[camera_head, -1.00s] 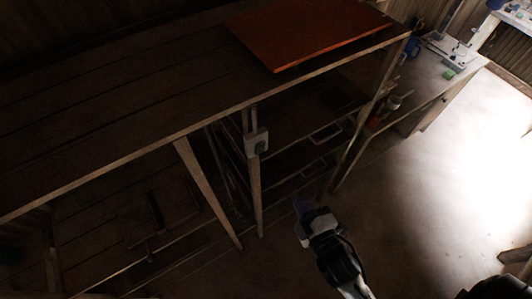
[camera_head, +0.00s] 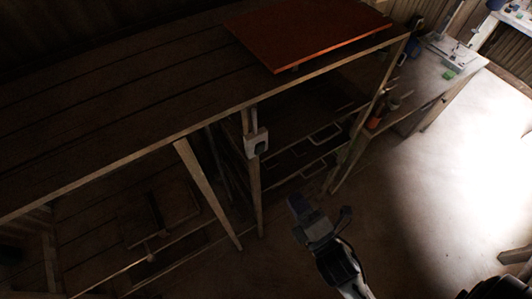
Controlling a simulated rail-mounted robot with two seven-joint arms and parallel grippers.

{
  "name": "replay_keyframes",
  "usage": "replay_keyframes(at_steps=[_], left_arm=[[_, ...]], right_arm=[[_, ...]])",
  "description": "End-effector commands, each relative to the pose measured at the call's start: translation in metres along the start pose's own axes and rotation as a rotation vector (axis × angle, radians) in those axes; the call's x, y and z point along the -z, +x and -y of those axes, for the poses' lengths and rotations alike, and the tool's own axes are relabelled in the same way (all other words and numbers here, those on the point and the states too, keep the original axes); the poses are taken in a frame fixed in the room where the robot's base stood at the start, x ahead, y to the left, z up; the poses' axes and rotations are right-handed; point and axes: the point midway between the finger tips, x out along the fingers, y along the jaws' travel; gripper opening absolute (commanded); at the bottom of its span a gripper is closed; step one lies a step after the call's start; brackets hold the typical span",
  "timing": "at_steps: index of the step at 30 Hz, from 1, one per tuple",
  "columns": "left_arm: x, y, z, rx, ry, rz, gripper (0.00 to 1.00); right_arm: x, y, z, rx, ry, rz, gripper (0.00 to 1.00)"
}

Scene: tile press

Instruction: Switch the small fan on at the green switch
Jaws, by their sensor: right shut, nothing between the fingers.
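My right gripper (camera_head: 297,203) is at the lower middle, shut and empty, in front of the workbench and well apart from it. A small green item (camera_head: 448,74) lies on the far side bench at the upper right; I cannot tell whether it is the green switch. A pale box (camera_head: 257,142) is fixed to a workbench leg, up and left of my right gripper; it shows no clear green. I cannot make out a small fan in the dim light. My left gripper is not in view.
The long wooden workbench (camera_head: 120,105) fills the left and middle, with an orange-red board (camera_head: 310,35) on top. Drawers with pale handles (camera_head: 322,133) sit below. Angled legs (camera_head: 207,194) stand under its front edge.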

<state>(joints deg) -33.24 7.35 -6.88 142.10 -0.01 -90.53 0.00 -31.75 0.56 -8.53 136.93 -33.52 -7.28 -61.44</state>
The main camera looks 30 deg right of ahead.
Motion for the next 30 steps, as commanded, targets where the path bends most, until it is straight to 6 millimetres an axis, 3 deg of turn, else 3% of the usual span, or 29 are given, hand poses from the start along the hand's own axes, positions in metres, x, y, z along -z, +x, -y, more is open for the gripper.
replay_keyframes(at_steps=[5, 18, 24, 30], left_arm=[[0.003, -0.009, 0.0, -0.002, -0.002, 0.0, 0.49], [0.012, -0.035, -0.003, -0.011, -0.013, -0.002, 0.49], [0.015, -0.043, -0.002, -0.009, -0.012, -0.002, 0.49], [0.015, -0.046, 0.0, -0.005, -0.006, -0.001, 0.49]], right_arm=[[0.0, 0.02, -0.004, -0.003, -0.001, -0.001, 0.0], [0.0, 0.1, -0.004, -0.002, 0.0, 0.0, 0.0], [0.0, 0.124, -0.003, -0.001, 0.001, 0.0, 0.0], [0.0, 0.135, -0.001, 0.001, 0.001, -0.001, 0.0]])
